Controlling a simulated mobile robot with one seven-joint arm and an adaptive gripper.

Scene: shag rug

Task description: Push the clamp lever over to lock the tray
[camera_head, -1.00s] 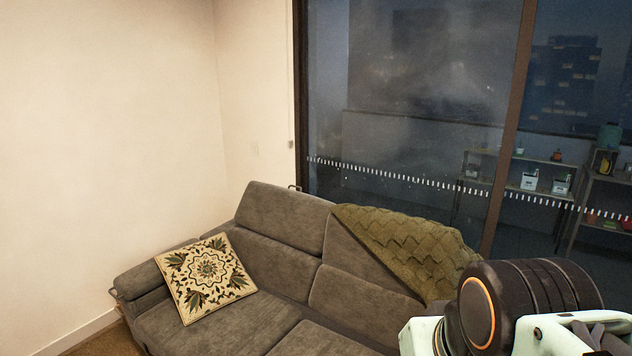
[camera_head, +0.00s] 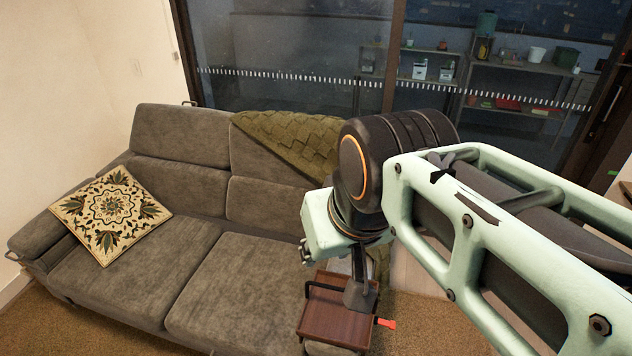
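A brown wooden tray (camera_head: 329,321) with a dark rim handle sits low in the view, at the right end of the sofa. A small red-orange piece (camera_head: 386,323), which looks like the clamp lever, sticks out at the tray's right side. My gripper (camera_head: 360,297) is a dark grey shape below my pale green wrist, in front of the tray's upper right part. I cannot tell whether it touches the tray, and its fingers are too small and dark to read. The clamp's body is hidden.
A grey sofa (camera_head: 240,280) with a patterned cushion (camera_head: 110,212) and an olive knitted throw (camera_head: 290,140) fills the left and middle. Brown rug (camera_head: 440,325) shows clear to the right of the tray. Windows with shelves beyond stand behind.

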